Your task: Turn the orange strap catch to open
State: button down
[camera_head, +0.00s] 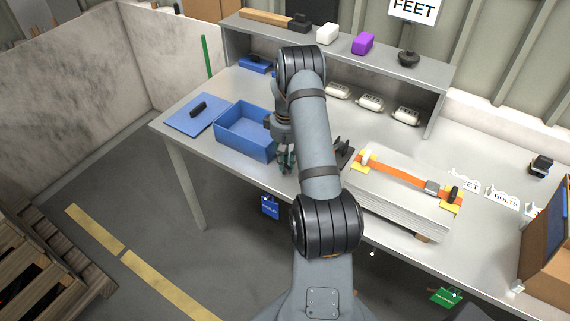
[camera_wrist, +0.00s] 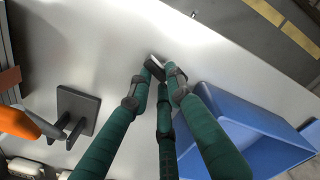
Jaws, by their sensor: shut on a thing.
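An orange strap (camera_head: 400,178) runs over a stack of pale sheets (camera_head: 395,208) right of my arm. A grey buckle (camera_head: 432,187) sits on it near its right end, beside a black piece (camera_head: 453,193); I cannot tell which part turns. My gripper (camera_head: 287,160) is away from the strap, low over the bench's front edge, beside the blue bin (camera_head: 245,143). In the wrist view its green fingers (camera_wrist: 158,80) are shut on a small dark and silver piece (camera_wrist: 154,64), mostly hidden by the fingertips. An orange piece (camera_wrist: 17,122) shows at the left there.
A black pronged stand (camera_wrist: 77,112) is on the bench between gripper and stack. A blue lid-like panel (camera_head: 197,115) with a black handle lies left of the bin. A shelf runs along the back. A cardboard box (camera_head: 545,250) stands at the far right.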

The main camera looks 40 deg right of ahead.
jog(key=shift+w+a+r+n, duration=0.1)
jog(key=shift+w+r+n, duration=0.2)
jog(key=shift+w, duration=0.3)
jog(key=n, duration=0.4)
jog(key=shift+w, duration=0.1)
jog(key=c, duration=2)
grip_release()
jog(key=shift+o, duration=1.3)
jog(key=shift+a+f, duration=0.1)
jog(key=shift+f, duration=0.05)
jog(key=shift+o, duration=0.3)
jog(key=shift+s+d, duration=0.2)
jog(key=shift+s, duration=0.1)
jog(key=shift+r+p, duration=2.6)
jog(key=shift+r, duration=0.85)
jog(key=shift+f, duration=0.15)
